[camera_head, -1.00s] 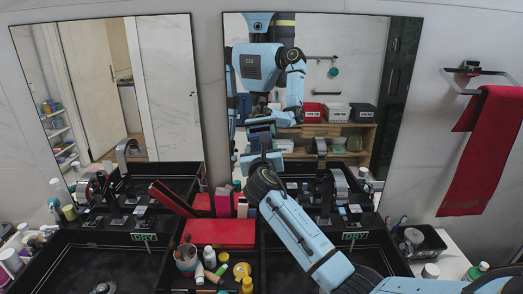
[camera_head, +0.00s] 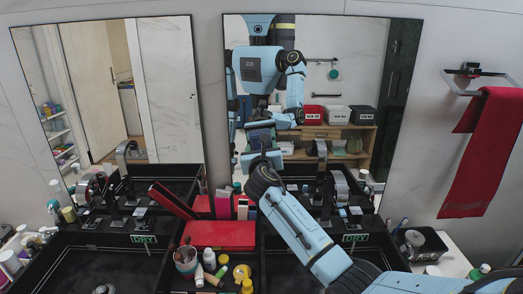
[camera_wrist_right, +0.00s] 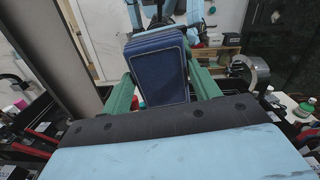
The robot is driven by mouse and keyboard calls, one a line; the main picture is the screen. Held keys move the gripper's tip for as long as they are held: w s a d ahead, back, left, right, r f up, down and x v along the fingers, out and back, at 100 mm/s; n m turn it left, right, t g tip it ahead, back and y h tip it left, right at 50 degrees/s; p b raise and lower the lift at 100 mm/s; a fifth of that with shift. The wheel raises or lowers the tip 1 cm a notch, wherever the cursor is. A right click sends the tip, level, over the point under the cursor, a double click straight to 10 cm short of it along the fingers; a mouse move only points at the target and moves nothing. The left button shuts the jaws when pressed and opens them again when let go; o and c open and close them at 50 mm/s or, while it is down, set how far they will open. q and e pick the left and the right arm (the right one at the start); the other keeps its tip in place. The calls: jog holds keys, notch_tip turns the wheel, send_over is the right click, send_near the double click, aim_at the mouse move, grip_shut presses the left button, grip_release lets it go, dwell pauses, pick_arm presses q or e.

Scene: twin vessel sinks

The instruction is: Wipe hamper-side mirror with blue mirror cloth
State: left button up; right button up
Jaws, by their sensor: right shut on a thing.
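The right-hand mirror (camera_head: 345,75) stands behind the counter and reflects my body and a shelf. The left-hand mirror (camera_head: 110,80) stands apart from it. No hamper shows to tell which mirror is the hamper-side one. My right gripper (camera_head: 260,152) is in front of the lower left part of the right-hand mirror. In the wrist view its green fingers are shut on the dark blue cloth (camera_wrist_right: 157,70), a flat, upright, pad-like piece. The cloth is close to the glass; I cannot tell whether it touches. My left gripper is not in view.
Below are black sinks with taps. Between them are a red box (camera_head: 220,235), a cup of brushes (camera_head: 186,262) and several small bottles. A red towel (camera_head: 485,150) hangs at right. A black bin (camera_head: 420,243) stands on the right counter.

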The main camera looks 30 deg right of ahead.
jog(key=p, duration=0.3)
jog(key=shift+d+r, duration=0.1)
jog(key=shift+r, duration=0.1)
dwell(1.1)
jog(key=shift+p+v, duration=2.15)
jog(key=shift+v, duration=0.75)
